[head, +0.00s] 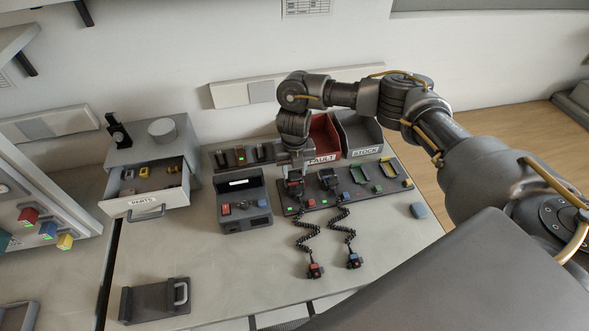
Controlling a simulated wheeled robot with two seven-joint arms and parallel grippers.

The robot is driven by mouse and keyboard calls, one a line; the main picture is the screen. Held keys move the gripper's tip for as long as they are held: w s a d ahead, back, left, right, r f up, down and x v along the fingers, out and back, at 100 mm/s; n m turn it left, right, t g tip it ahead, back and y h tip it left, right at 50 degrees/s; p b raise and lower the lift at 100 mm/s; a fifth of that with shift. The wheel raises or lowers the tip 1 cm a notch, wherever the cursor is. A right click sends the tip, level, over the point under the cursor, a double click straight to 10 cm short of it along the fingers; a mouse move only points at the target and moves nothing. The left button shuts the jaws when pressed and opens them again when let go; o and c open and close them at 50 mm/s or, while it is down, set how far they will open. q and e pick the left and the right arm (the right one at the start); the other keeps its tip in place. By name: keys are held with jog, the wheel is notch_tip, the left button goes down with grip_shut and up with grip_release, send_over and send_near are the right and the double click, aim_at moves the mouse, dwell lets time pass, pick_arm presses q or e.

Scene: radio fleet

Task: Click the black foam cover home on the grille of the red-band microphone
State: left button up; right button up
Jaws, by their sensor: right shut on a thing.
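The red-band microphone (315,271) lies on the front part of the bench, at the end of a coiled black cord. A blue-marked microphone (353,261) lies to its right on a similar cord. My right gripper (294,179) points down at the left end of the dark rack (375,191), above a red-marked radio (295,189). It is shut on a small dark thing, mostly hidden by the fingers. I cannot tell whether this is the black foam cover, and I cannot pick the cover out elsewhere. My left gripper is not in view.
The red FAULT bin (323,137) and grey STOCK bin (358,134) stand behind the rack. A grey desk unit (243,205) stands left of it, near the open PARTS drawer (152,203). A blue block (418,211) lies at right. The front bench is mostly clear.

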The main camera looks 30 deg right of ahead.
aim_at(294, 173)
jog(key=shift+f+b, duration=0.35)
jog(key=shift+f, duration=0.2)
jog(key=o, duration=1)
jog(key=shift+o, duration=0.2)
notch_tip(294, 173, up, 11)
jog(key=shift+f, duration=0.1)
dwell(0.4)
